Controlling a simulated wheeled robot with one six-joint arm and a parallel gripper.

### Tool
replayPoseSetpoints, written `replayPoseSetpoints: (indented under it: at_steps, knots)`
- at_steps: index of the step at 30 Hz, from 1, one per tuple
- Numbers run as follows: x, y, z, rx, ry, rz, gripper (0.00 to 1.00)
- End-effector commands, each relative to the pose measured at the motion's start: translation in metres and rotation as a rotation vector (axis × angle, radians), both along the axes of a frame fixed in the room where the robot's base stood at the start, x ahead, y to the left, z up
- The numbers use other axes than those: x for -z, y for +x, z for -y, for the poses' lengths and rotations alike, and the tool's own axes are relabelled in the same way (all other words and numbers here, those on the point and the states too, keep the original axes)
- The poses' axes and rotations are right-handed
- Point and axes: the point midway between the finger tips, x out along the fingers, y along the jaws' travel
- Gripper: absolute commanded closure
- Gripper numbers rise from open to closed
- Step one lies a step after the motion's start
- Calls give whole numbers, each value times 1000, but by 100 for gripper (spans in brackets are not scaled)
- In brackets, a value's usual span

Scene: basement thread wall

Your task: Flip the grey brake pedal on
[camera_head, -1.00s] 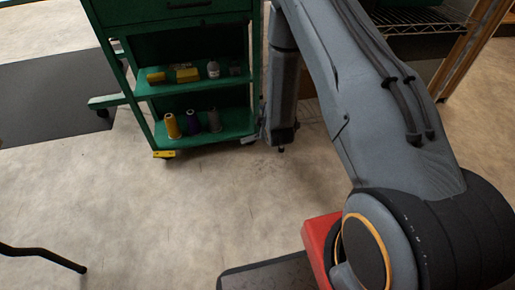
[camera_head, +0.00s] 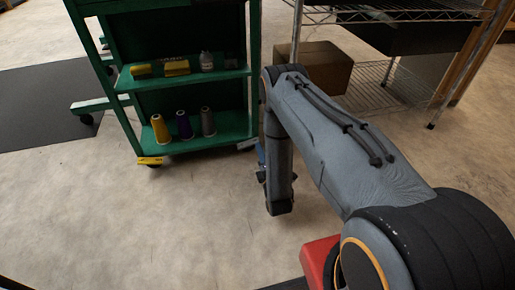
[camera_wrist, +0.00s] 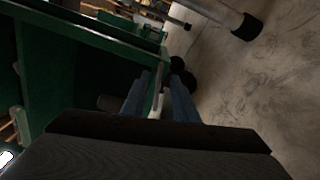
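The green cart (camera_head: 190,143) stands at the back left, with a yellow pedal (camera_head: 150,160) at its front left caster. A small greyish part (camera_head: 247,144) shows at its front right corner, too small to tell clearly as the grey brake pedal. In the wrist view my gripper (camera_wrist: 159,92) is open, its two blue-grey fingers apart. A pale grey piece (camera_wrist: 157,104) shows between them, and I cannot tell whether they touch it. Dark caster wheels (camera_wrist: 183,76) are just beyond the fingertips. In the head view my arm mostly hides the gripper beside the cart's right corner.
Thread spools (camera_head: 184,125) stand on the cart's lower shelf. A wire rack (camera_head: 405,80) with a cardboard box (camera_head: 318,67) is at the back right. A dark mat (camera_head: 45,105) lies at the left. The floor in front of the cart is clear.

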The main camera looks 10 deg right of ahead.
Motion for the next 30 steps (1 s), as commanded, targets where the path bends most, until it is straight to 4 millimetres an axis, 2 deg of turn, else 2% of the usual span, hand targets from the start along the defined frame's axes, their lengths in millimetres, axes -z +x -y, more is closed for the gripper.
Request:
replayPoseSetpoints:
  at_steps: [3,9,20,25,30]
  knots:
    - [2,20,0,0,1,2,73]
    - [1,40,0,0,1,-1,73]
    - [0,44,0,-1,2,-2,73]
    - [1,44,0,-1,2,-2,100]
    - [1,44,0,0,5,-3,100]
